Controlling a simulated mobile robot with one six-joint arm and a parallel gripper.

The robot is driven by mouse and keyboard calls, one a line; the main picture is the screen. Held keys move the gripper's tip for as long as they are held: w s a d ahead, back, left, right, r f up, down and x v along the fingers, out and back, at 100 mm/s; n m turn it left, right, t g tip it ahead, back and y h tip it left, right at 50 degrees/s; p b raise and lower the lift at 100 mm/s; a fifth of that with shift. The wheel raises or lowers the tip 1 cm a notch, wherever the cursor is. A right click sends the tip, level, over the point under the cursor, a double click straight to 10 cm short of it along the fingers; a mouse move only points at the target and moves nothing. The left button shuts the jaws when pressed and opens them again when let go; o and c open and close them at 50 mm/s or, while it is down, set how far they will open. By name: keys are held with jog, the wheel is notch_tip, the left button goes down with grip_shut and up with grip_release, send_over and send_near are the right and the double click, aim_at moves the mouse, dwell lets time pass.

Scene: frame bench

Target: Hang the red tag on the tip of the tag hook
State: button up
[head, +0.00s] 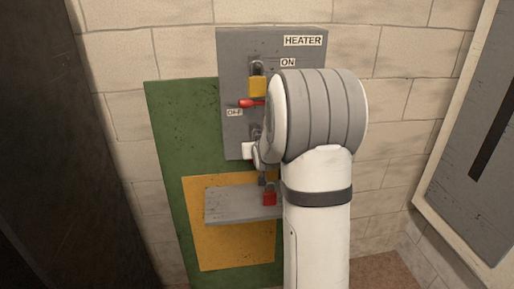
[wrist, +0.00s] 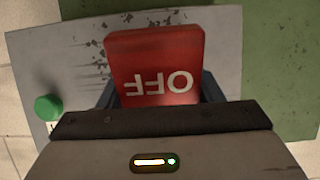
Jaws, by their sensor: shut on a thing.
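My gripper (wrist: 158,98) is shut on the red tag (wrist: 155,62), a flat red piece with white OFF lettering that reads upside down in the wrist view. The dark fingers show at its two sides. Behind it lies the grey panel face. In the head view the wrist of my arm stands in front of the grey heater panel (head: 235,60) and hides the tag. A small dark metal piece (head: 256,132) shows just above the gripper at the panel's lower part. It is too small to tell whether it is the tag hook.
A yellow padlock (head: 258,86) hangs on the panel above a red lever (head: 252,103) beside an OFF label. A grey shelf (head: 230,205) below bears a red padlock (head: 269,197). A green button (wrist: 48,107) is left in the wrist view.

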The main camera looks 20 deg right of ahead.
jog(key=shift+f, duration=0.3)
jog(key=o, duration=1.1)
jog(key=shift+f, duration=0.1)
jog(key=shift+c, duration=0.2)
jog(key=shift+s, duration=0.2)
jog(key=r+b+v, duration=0.1)
jog(key=v, duration=0.7)
jog(key=s+a+f+n+g+y, duration=0.1)
jog(key=s+a+g, duration=0.2)
jog(key=s, duration=0.6)
jog(key=s+a+f+n+g+y, duration=0.1)
jog(key=s+a+f+g, duration=0.1)
jog(key=s+a, duration=0.6)
jog(key=s+a+f+n+g+y, duration=0.1)
jog(key=s+a+g, duration=0.4)
jog(key=s, duration=0.5)
jog(key=shift+s+a+f+y, duration=0.3)
jog(key=shift+a+f, duration=0.1)
jog(key=shift+f, duration=0.1)
